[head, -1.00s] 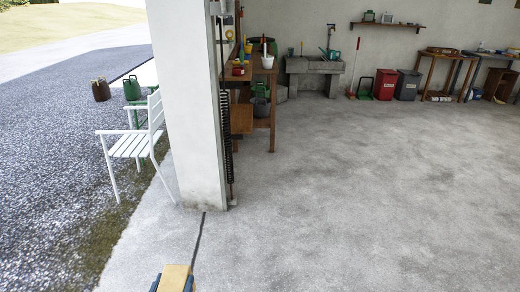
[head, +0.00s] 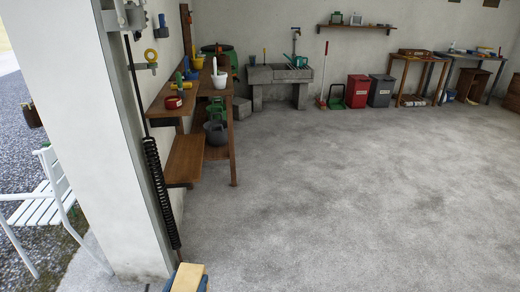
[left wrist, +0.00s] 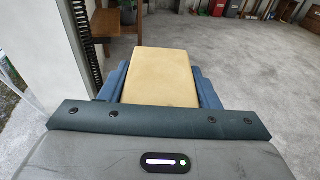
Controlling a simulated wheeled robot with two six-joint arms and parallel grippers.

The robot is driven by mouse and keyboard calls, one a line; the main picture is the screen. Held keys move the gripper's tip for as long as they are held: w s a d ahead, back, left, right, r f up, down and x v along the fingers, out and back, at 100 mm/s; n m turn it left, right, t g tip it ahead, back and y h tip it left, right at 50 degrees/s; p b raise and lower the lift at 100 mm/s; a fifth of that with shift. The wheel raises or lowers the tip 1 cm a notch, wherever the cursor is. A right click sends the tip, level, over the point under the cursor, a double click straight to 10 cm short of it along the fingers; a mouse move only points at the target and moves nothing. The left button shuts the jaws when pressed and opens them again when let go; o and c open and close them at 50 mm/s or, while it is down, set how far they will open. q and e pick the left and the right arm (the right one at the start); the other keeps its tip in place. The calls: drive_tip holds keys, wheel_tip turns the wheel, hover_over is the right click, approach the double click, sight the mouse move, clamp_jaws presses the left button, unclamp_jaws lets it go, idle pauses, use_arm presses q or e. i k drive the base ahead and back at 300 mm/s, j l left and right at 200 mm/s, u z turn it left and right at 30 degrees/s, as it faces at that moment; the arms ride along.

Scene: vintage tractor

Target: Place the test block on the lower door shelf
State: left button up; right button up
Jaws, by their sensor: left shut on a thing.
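A tan test block (head: 187,278) shows at the bottom edge of the head view. My left gripper (head: 188,284) is shut on it, with blue fingers on both sides. In the left wrist view the block (left wrist: 161,76) sits between the blue fingers (left wrist: 160,85), over bare floor. The lower door shelf (head: 186,157) is a brown wooden board on the wall just past the white pillar. Its visible top looks bare. The block is well apart from it, nearer to me. My right gripper is not in view.
A dark coil spring (head: 161,190) hangs beside the white pillar (head: 120,200). A white chair (head: 42,203) stands outside at left. A workbench (head: 234,150) stands beyond the shelves. The concrete floor to the right is clear.

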sight(185, 157)
drive_tip(key=i+u, duration=0.1)
drive_tip(key=i, duration=0.75)
drive_tip(key=i+l+u, duration=0.1)
drive_tip(key=i, duration=0.8)
drive_tip(key=l, duration=0.1)
